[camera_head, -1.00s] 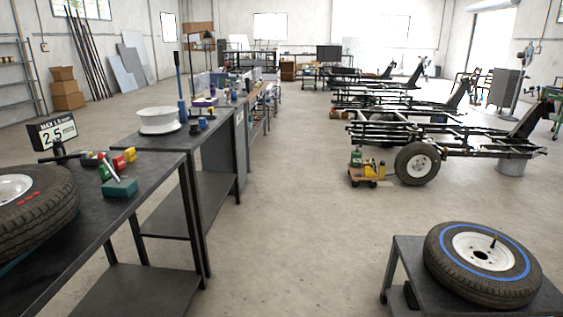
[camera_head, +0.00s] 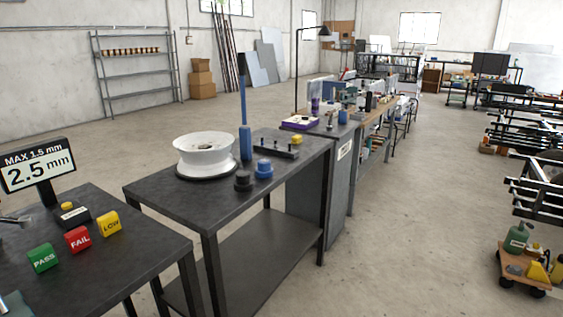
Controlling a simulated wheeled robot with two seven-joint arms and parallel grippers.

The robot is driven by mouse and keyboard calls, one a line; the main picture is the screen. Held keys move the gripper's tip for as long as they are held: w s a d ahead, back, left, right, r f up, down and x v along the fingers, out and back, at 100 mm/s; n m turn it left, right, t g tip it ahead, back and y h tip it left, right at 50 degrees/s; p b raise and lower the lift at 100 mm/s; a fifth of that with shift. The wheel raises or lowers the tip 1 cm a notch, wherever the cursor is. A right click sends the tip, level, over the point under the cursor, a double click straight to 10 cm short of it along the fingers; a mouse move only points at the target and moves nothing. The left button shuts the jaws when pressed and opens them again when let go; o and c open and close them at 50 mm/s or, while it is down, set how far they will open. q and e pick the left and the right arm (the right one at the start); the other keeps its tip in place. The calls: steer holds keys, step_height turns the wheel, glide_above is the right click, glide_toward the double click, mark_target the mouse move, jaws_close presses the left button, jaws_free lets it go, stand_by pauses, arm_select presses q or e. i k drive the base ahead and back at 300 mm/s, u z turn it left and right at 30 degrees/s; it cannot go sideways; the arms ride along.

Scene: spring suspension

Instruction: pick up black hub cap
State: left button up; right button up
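A small black cap (camera_head: 243,181), stepped and round, sits upright on the near right part of the dark workbench (camera_head: 180,196). I take it to be the black hub cap. A similar blue cap (camera_head: 264,169) stands close beside it to the right. A white wheel rim (camera_head: 204,152) lies on a dark round base to the left of the caps.
A nearer table (camera_head: 135,250) at left holds green PASS (camera_head: 43,258), red FAIL (camera_head: 78,239) and yellow LOW (camera_head: 109,223) blocks and a 2.5 mm display (camera_head: 38,172). A tall blue tool (camera_head: 245,130) stands behind the caps.

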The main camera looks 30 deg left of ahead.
mark_target(244, 183)
steer(key=i, duration=2.85)
steer(key=u, duration=3.9)
